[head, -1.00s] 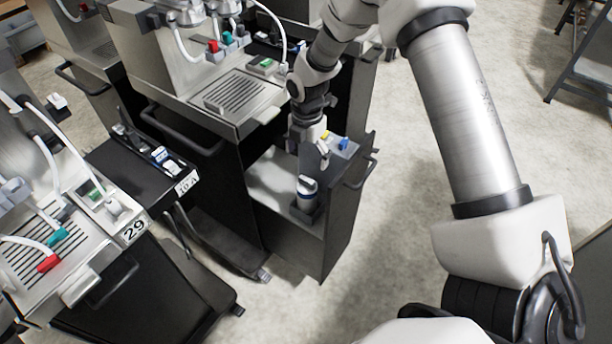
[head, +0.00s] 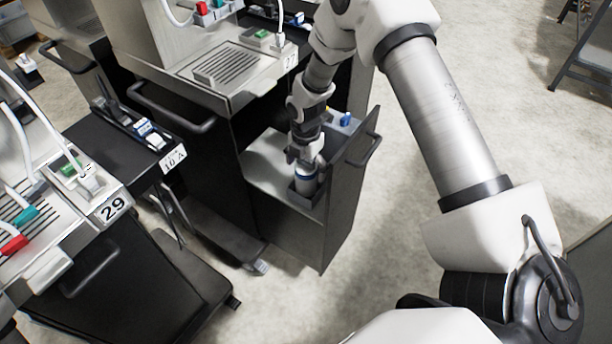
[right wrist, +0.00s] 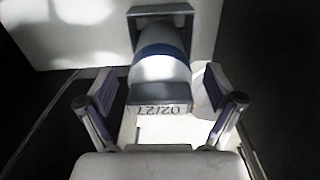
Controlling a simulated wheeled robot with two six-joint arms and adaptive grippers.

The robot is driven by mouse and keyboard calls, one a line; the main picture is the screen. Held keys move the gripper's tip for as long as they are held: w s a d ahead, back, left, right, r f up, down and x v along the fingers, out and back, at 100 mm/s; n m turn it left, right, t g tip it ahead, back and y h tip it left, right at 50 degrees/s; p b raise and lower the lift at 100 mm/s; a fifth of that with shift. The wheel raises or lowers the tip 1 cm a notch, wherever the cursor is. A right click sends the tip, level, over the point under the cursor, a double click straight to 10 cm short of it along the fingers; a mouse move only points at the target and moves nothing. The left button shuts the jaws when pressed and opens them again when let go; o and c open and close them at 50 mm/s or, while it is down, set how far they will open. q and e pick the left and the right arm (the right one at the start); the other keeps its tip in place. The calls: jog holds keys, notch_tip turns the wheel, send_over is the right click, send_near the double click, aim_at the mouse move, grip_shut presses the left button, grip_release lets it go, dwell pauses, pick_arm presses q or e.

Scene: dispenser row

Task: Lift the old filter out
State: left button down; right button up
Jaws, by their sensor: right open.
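The old filter (head: 306,182) is a white cylinder with a blue band, standing in a dark square holder inside the open drawer (head: 262,165). In the right wrist view the filter (right wrist: 160,68) lies straight ahead, and a tag below it reads "02/27" upside down. My right gripper (head: 303,160) is right above the filter in the head view, pointing down. In the right wrist view its two fingers (right wrist: 158,95) are spread to either side of the filter's near end, with gaps visible. The drawer's lower inside is partly hidden. My left gripper is out of view.
The drawer's front panel with its handle (head: 368,150) stands close to the right of my right arm. A dispenser with a drip grille (head: 228,66) is behind it. A machine labelled 29 (head: 112,208) stands at left.

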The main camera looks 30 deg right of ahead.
jog(key=shift+f, duration=0.6)
jog(key=shift+r, duration=0.1)
jog(key=c, duration=1.4)
jog(key=shift+c, duration=0.2)
notch_tip(320, 180, up, 10)
jog(key=shift+f, duration=0.1)
jog(key=shift+r+p, duration=0.25)
jog(key=shift+p, duration=0.15)
jog(key=shift+f, duration=0.15)
